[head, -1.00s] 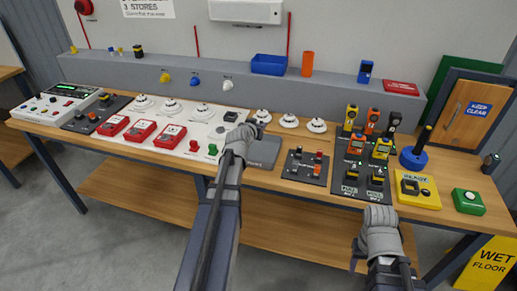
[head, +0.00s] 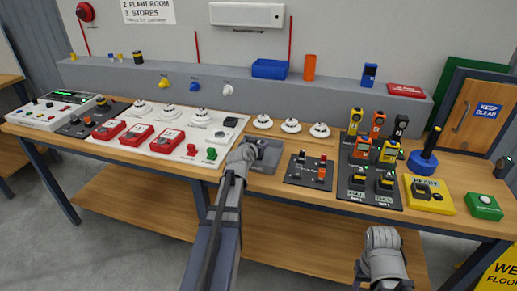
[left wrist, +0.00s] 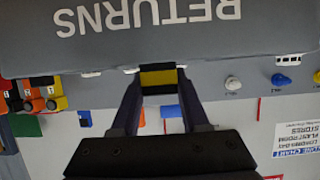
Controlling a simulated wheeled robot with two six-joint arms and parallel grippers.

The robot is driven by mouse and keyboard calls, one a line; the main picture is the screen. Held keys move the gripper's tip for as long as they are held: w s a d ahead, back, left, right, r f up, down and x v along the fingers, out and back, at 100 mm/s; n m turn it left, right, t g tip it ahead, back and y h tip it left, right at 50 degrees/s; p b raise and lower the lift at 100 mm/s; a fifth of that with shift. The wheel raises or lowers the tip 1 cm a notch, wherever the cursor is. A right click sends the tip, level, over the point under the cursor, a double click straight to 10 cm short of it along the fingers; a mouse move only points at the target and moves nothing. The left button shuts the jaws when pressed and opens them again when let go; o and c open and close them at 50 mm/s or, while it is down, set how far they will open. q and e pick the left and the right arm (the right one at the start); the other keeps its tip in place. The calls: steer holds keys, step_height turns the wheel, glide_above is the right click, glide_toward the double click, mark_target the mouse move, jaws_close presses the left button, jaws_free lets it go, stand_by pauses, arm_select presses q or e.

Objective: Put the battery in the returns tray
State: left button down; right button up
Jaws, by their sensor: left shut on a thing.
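The returns tray (head: 268,164) is a grey box on the bench, just right of the white detector board. In the left wrist view its grey face (left wrist: 245,28) carries the word RETURNS, upside down. My left gripper (head: 259,146) is at the tray, partly hidden by my own wrist. In the left wrist view the gripper (left wrist: 158,92) is shut on a yellow and black battery (left wrist: 158,78). The battery shows just past the tray's edge; I cannot tell its height above the tray. The right arm shows at the bottom right, but its gripper does not.
A dark panel with switches (head: 308,170) is right of the tray. Several handheld detectors stand on a dark charging board (head: 370,197) farther right. White domed detectors (head: 291,126) are behind the tray. A blue bin (head: 270,68) sits on the ledge.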

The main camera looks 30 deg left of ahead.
arm_select(q)
steer(key=shift+f, duration=0.2)
steer(key=shift+c, duration=2)
jaws_free()
steer(key=shift+r, duration=0.1)
steer(key=shift+r, duration=0.1)
